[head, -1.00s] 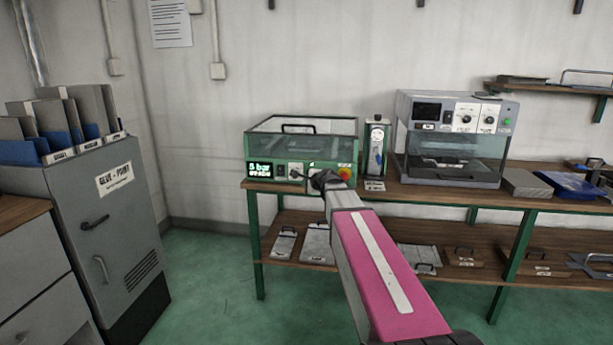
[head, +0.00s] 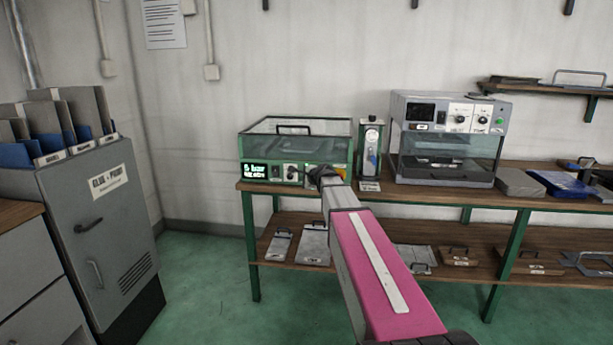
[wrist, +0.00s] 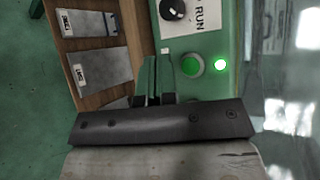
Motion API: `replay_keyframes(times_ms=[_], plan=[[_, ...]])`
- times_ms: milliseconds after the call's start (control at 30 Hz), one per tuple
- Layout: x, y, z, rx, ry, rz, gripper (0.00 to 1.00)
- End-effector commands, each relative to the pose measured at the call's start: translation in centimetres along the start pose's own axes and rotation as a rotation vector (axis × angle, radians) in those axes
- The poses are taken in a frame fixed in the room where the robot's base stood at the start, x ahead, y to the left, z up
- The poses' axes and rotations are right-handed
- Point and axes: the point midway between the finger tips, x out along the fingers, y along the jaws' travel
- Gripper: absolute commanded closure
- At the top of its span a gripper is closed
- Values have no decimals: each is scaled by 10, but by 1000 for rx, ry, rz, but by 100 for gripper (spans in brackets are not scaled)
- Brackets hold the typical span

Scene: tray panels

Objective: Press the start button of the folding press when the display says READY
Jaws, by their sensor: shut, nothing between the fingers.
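The green-framed machine with a clear lid, apparently the folding press (head: 244,150), stands at the left end of the bench. Its small display (head: 262,172) is lit with two lines of pale text, too blurred to read surely. My gripper (head: 322,172) is in front of the right part of its panel and hides some controls. In the wrist view, the closed fingers of my gripper (wrist: 156,78) are empty and just left of a round green button (wrist: 192,65), apparently the start button. They look apart from it. A green lamp (wrist: 220,66) glows beside it.
A black knob (wrist: 173,9) with a RUN label is on the same panel. A yellow-backed control (head: 341,172) is right of my gripper. A grey machine (head: 396,150) with a dark screen stands farther right, past a narrow gauge unit (head: 371,150).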

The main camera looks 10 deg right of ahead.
Motion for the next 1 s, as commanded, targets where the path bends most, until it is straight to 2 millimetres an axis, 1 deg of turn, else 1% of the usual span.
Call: replay_keyframes(times_ms=[33, 100, 300, 1000], plan=[[7, -5, -5, 0, 0, 0, 100], [13, -9, -8, 0, 0, 0, 100], [21, -15, -15, 0, 0, 0, 100], [21, -15, -15, 0, 0, 0, 100]])
